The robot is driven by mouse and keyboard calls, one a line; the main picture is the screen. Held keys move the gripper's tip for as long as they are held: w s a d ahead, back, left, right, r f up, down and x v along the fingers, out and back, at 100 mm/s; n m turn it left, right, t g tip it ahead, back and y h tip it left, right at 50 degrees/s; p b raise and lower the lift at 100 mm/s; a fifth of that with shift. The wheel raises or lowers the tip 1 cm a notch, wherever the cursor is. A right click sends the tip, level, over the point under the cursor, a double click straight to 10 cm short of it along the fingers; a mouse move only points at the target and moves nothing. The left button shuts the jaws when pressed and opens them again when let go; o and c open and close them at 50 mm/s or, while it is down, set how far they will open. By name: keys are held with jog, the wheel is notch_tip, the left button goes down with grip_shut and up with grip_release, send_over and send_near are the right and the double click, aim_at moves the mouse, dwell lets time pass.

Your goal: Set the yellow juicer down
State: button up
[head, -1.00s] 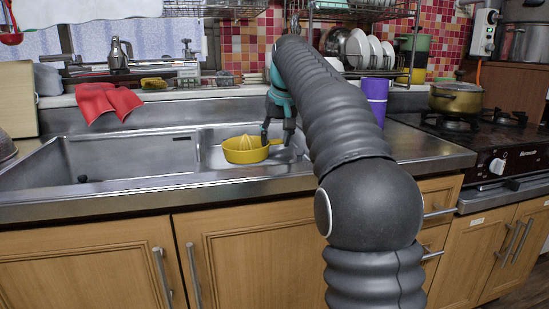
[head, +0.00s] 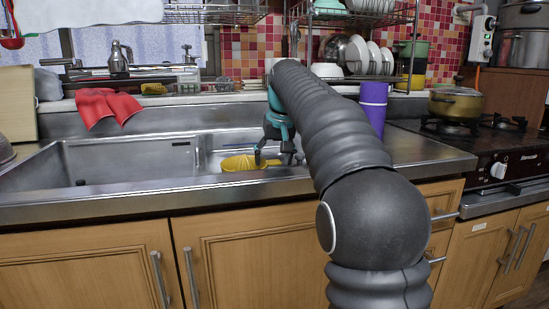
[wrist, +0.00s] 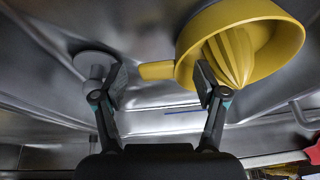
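The yellow juicer (head: 243,163) is down in the right part of the sink, largely hidden by the sink's front rim in the head view. In the wrist view the juicer (wrist: 262,52) shows its round bowl, ribbed cone and short handle. My gripper (head: 276,160) is at its right side, low in the sink. In the wrist view my gripper (wrist: 162,78) has its fingers spread wide. The handle lies across the gap between them, and the right finger overlaps the bowl. Neither finger visibly pinches the handle. Contact under the juicer is hidden.
The steel sink (head: 120,160) has free room to the left. A grey round fitting (wrist: 95,65) is beside the left finger. A red cloth (head: 105,107) hangs over the back edge. A purple cup (head: 373,105) stands behind my arm, and a pot (head: 455,103) on the stove.

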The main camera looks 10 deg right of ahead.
jog(key=p+v, duration=0.3)
jog(key=v, duration=0.9)
